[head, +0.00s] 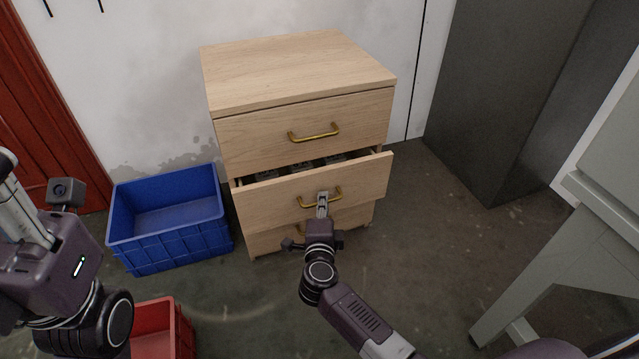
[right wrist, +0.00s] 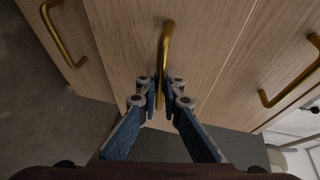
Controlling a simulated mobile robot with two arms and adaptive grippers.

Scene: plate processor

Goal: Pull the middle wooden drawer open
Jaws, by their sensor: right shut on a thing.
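The wooden chest (head: 300,70) stands against the wall with three drawers. Its middle drawer (head: 270,197) is partly open, and dark items show inside along its top edge. My right gripper (head: 322,205) is at the brass handle of the middle drawer; in the right wrist view its fingers (right wrist: 160,98) are shut on that handle (right wrist: 167,45). The top drawer (head: 260,138) is closed. The bottom drawer (head: 268,240) is mostly hidden below the middle one. My left arm is at the left of the head view; its fingertips are not in view.
A blue crate (head: 170,245) stands on the floor left of the chest. A red crate (head: 183,330) is nearer, partly hidden by my left arm. A dark grey cabinet (head: 500,90) and a light grey stand (head: 540,240) are at the right. Floor before the chest is clear.

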